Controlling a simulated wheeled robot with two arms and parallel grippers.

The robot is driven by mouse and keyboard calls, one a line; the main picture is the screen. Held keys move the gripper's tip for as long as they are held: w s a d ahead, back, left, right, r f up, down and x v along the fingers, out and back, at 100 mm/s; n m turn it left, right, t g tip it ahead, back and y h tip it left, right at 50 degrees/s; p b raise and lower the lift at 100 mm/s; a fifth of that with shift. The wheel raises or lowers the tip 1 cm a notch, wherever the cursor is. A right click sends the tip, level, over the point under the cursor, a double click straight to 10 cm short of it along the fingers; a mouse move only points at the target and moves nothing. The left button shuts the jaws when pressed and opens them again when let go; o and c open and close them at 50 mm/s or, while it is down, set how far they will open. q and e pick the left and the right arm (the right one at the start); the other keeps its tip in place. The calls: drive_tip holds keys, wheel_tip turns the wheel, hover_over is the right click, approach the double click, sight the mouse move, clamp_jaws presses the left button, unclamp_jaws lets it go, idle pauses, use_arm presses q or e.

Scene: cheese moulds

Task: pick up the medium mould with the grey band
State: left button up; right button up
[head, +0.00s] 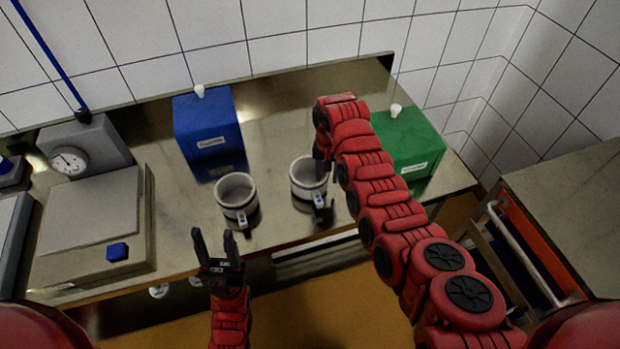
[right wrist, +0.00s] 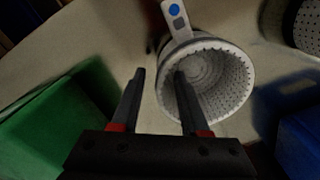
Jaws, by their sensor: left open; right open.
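Two white moulds stand upright on the steel table. The right mould (head: 305,184) has a dark band low on its wall and a handle towards me. The left mould (head: 236,192) looks similar, also with a dark band. I cannot tell which band is grey. My right gripper (head: 321,168) is open at the right mould, partly hidden by its own arm. In the right wrist view, one finger overlaps the opening of that perforated mould (right wrist: 222,88) and the other is outside its wall; contact is unclear. My left gripper (head: 215,246) is open and empty before the table's front edge.
A blue box (head: 205,127) stands behind the moulds and a green box (head: 408,146) to their right, beside my right arm. A scale (head: 92,225) with a dial fills the table's left. The table's middle back (head: 270,115) is clear.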

drive_tip(key=shift+f, duration=1.15)
clamp_jaws()
idle(0.6)
